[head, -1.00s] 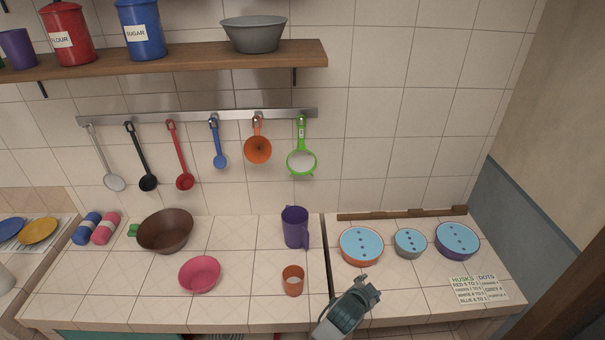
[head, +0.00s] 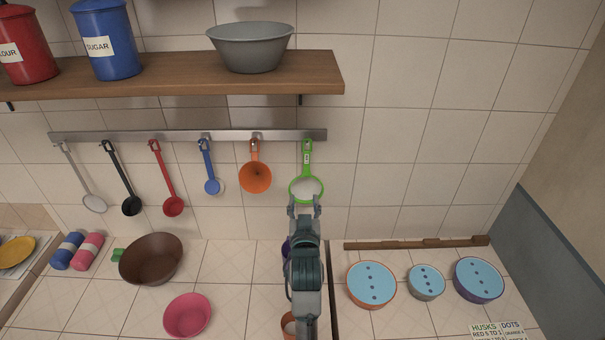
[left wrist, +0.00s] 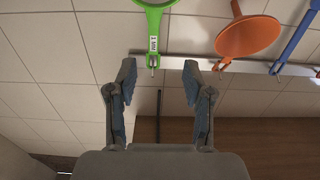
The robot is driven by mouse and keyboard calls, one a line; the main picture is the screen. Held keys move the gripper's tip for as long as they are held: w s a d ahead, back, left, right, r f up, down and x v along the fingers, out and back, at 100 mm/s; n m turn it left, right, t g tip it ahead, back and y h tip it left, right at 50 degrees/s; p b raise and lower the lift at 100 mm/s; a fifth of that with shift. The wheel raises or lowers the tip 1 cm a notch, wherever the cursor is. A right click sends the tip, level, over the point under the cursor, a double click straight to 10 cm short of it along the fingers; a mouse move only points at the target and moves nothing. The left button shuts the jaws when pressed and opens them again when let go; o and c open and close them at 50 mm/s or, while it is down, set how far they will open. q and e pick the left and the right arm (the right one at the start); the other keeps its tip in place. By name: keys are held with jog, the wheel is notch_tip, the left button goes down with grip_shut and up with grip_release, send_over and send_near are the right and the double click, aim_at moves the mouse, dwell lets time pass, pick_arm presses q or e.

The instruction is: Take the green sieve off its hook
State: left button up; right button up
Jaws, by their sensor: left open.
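The green sieve (head: 306,184) hangs by its handle from the right end of the metal rail (head: 190,136) on the tiled wall, with its round pale mesh at the bottom. My left gripper (head: 304,202) is open and empty. In the head view its fingertips overlap the sieve's lower rim; I cannot tell if they touch. In the left wrist view the sieve (left wrist: 154,18) shows at the top, its handle end at the hook, beyond the gap between the open fingers (left wrist: 158,75). My right gripper is not in view.
An orange funnel (head: 255,178) hangs just left of the sieve, then a blue ladle (head: 212,186) and other utensils. A wooden shelf (head: 180,82) with a grey bowl (head: 250,47) is above. Lidded bowls (head: 371,284) stand on the counter. The wall right of the sieve is clear.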

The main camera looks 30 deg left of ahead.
pick_arm(q)
jog(key=p, duration=0.2)
send_near(306, 165)
jog(key=w, duration=0.3)
pick_arm(e)
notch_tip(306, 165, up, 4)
jog(key=p, duration=0.2)
pick_arm(q)
jog(key=w+a, duration=0.5)
jog(key=shift+w+a+f, duration=0.15)
jog(key=shift+a+f, duration=0.1)
jog(key=shift+f, duration=0.05)
jog(key=shift+d+r, duration=0.1)
jog(key=shift+d, duration=0.6)
jog(key=shift+c, duration=0.7)
jog(key=shift+r, duration=0.1)
jog(key=c, duration=0.8)
grip_shut()
jog(key=shift+a, duration=0.5)
jog(key=shift+f, duration=0.25)
jog(key=shift+r, duration=0.4)
jog(key=b+v, duration=0.3)
jog(key=v, duration=1.5)
jog(key=shift+r+b, duration=0.4)
jog(key=shift+r, duration=0.05)
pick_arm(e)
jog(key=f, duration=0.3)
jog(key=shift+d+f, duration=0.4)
